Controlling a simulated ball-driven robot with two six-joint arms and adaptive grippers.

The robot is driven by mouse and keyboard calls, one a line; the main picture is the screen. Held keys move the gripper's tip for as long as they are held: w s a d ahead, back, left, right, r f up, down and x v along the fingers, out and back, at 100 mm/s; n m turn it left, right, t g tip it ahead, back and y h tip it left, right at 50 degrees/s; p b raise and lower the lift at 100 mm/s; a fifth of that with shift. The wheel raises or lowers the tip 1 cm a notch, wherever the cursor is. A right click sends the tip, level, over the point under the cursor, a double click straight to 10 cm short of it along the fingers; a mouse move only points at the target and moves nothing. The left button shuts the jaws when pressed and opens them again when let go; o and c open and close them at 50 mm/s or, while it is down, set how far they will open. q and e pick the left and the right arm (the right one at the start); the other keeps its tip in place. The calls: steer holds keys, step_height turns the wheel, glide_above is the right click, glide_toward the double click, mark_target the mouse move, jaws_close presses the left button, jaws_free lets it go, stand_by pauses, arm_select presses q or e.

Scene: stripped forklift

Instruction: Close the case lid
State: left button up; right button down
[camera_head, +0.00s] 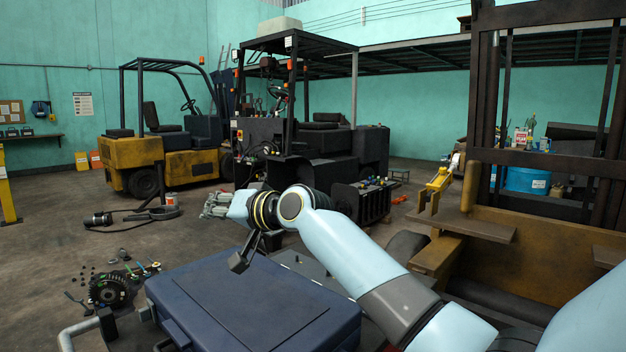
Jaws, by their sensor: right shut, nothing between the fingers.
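The dark blue case (245,310) lies in the lower middle of the head view, with its broad lid face up and roughly level. A thin rectangular outline marks the lid. The case's near edge is cut off by the frame, so I cannot tell whether the seam is fully closed. My right arm reaches in from the lower right. My right gripper (240,262) is dark, points down and is shut and empty over the far edge of the case. I cannot tell whether it touches the lid. My left gripper is not in view.
A metal rail (84,325) stands left of the case. A black gear part (108,290) and small loose pieces lie on the floor beyond it. A stripped forklift (320,145) and a yellow forklift (135,155) stand behind. Rusty yellow machinery (530,250) fills the right side.

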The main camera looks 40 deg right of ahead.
steer(key=a+f+n+b, duration=0.1)
steer(key=a+f, duration=0.2)
steer(key=f, duration=0.1)
steer(key=s+a+f+n+h+b, duration=0.1)
steer(key=a+f+n+b, duration=0.1)
steer(key=f, duration=0.3)
steer(key=a+f+n+h+b, duration=0.1)
steer(key=a+f+b, duration=0.1)
steer(key=a+f, duration=0.2)
steer(key=shift+s+a+f+n, duration=0.15)
steer(key=shift+a+f+n, duration=0.1)
steer(key=shift+f+n, duration=0.15)
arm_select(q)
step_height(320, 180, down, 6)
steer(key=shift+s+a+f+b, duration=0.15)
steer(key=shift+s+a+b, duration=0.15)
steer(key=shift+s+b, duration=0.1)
arm_select(e)
steer(key=shift+a+f, duration=0.25)
steer(key=shift+f, duration=0.3)
